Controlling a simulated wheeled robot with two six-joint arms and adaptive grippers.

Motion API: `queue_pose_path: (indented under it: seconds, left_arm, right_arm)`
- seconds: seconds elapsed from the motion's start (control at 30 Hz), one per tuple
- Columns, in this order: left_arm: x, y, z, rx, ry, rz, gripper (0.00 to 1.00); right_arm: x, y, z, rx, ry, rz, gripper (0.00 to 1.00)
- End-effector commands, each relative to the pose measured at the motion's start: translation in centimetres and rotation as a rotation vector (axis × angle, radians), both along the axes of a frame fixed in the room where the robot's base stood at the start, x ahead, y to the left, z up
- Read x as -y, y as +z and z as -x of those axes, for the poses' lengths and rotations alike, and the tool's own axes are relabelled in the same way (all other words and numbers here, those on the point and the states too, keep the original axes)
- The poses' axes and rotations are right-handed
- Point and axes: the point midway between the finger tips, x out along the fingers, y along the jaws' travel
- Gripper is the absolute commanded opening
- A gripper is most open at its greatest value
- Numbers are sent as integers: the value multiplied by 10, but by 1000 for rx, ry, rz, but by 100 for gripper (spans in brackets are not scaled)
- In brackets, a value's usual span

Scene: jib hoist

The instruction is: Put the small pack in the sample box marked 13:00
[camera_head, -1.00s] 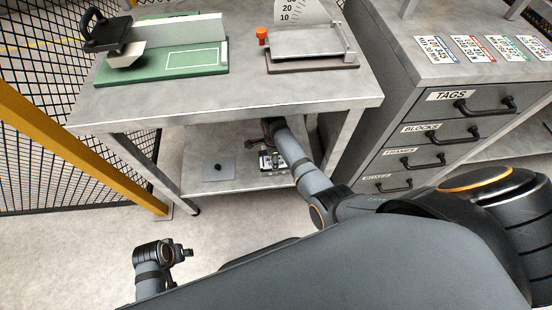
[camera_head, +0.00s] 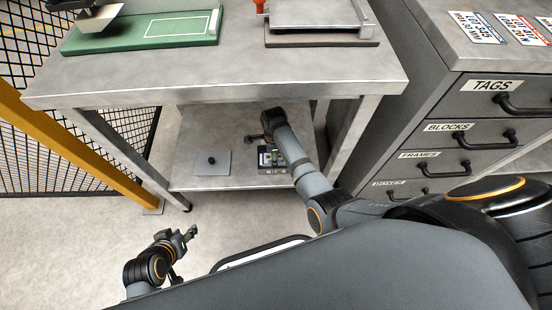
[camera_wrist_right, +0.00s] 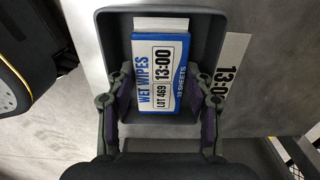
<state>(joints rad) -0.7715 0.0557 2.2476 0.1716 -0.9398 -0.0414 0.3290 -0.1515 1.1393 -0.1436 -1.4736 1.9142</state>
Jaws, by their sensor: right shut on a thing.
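The small pack (camera_wrist_right: 160,75) is a white and blue wet wipes packet marked 13:00, LOT 469. My right gripper (camera_wrist_right: 165,92) is shut on it, one finger on each long side. The pack is within the outline of a dark grey open box (camera_wrist_right: 112,27); I cannot tell whether it touches the floor. A white label reading 13:00 (camera_wrist_right: 233,62) lies beside the box, partly hidden by a finger. In the head view the box (camera_head: 264,167) is on the lower shelf, partly behind my right arm. My left gripper (camera_head: 190,236) is at lower left, away from the shelf; its opening is unclear.
A grey plate with a black knob (camera_head: 212,163) lies left of the box on the lower shelf (camera_head: 190,140). The tabletop (camera_head: 230,75) overhangs the shelf. A drawer cabinet (camera_head: 440,110) stands right, a yellow-framed mesh fence (camera_head: 75,145) left. Floor in front is clear.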

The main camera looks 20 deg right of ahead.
Motion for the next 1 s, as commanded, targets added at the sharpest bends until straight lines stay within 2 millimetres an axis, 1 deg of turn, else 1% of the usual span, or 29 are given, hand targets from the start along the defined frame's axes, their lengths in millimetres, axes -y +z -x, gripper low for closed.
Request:
queue_pose_path:
  seconds: [0.3,0.53,0.57,0.6,0.9,1.0]
  left_arm:
    - [0,1,-2,17,2,2,40]
    - [0,4,-8,40,4,1,40]
    - [0,5,-8,42,4,1,40]
    - [0,5,-8,43,4,1,40]
    - [0,5,-8,41,4,1,40]
    - [0,5,-5,25,2,2,40]
  right_arm:
    - [0,0,0,1,-1,0,20]
    - [0,-3,0,1,0,0,20]
    - [0,-3,0,1,-1,0,56]
    - [0,-3,0,1,0,0,61]
    - [0,-2,0,1,0,0,61]
    - [0,2,0,1,0,0,61]
